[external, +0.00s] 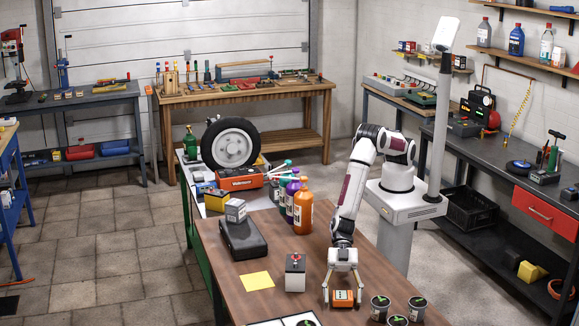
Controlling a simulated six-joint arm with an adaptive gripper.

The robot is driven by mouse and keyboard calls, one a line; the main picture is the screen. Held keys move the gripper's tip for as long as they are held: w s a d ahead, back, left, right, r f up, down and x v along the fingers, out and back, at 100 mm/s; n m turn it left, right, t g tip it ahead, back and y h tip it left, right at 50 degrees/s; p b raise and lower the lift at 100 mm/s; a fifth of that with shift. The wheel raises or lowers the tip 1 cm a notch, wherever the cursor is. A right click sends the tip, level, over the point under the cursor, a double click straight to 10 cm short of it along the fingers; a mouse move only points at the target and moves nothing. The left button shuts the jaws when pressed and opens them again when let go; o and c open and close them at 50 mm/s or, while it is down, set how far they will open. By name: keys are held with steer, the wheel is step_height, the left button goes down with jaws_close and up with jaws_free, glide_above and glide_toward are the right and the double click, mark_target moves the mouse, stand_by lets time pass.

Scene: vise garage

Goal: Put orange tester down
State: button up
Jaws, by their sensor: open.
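The orange tester (343,298) is a small orange box with a pale face. It rests on the brown wooden table, near its front part. My gripper (342,297) points straight down over it. Its two fingers are spread, one on each side of the tester, and the fingertips are close to the table top. The picture is too small to tell whether either finger touches the tester.
A white and dark box (295,272) stands just left of my gripper. Small pots (380,308) stand close on the right. A yellow sheet (257,281), a black case (242,238) and several bottles (303,207) are farther left and back. Bare table lies behind the white box.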

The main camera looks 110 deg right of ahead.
steer(key=shift+r, duration=0.15)
steer(key=shift+v, duration=6)
